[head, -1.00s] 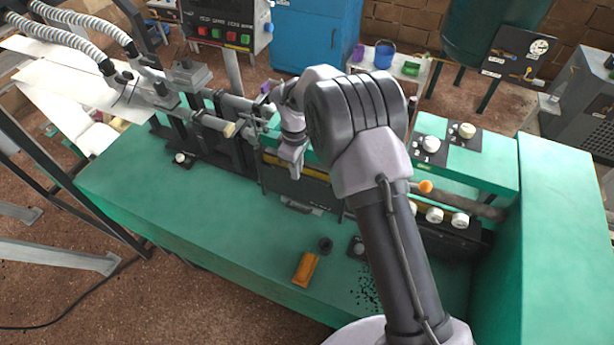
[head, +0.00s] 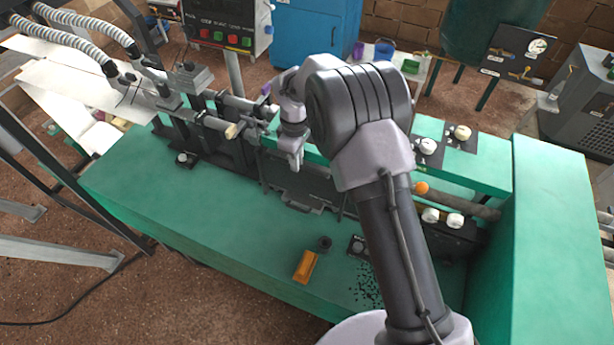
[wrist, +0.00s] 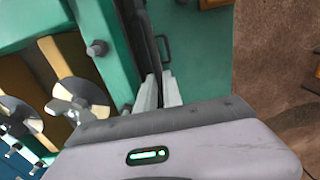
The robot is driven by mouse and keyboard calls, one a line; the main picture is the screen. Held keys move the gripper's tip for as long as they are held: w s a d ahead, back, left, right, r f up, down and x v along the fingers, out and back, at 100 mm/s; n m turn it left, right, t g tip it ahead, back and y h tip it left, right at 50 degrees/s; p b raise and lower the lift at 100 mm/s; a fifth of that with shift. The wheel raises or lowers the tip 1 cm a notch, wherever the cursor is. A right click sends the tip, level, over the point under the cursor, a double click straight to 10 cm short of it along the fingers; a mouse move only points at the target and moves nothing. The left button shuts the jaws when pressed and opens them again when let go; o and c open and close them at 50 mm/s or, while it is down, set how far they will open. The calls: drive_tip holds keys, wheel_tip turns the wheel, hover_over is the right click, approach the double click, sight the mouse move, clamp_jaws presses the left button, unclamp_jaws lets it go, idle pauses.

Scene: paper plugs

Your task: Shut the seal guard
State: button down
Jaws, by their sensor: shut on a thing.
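The seal guard (head: 315,181) is a dark panel with a small handle on the front of the green machine. It spans the opening below the green top in the head view, and no yellow strip shows above it. In the wrist view the dark guard (wrist: 153,35) is seen nearly edge-on, with its handle beside it. My gripper (head: 294,164) is at the guard's upper edge in the head view. Its pale fingers (wrist: 160,93) are shut on the dark panel edge in the wrist view. My arm hides the guard's right end in the head view.
White knobs (head: 431,145) stand on the machine to the right. Metal discs (wrist: 80,98) lie close to my gripper. The bench's front left is clear.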

drive_tip(key=shift+r+p, duration=0.6)
drive_tip(key=shift+r, duration=0.45)
drive_tip(key=shift+w+r, duration=0.1)
drive_tip(key=shift+w, duration=0.05)
drive_tip(key=c, duration=1.6)
unclamp_jaws()
drive_tip(key=shift+r, duration=0.1)
drive_tip(key=shift+c, duration=0.2)
wheel_tip(320, 180, up, 7)
drive_tip(key=p, duration=0.5)
drive_tip(key=shift+s, duration=0.2)
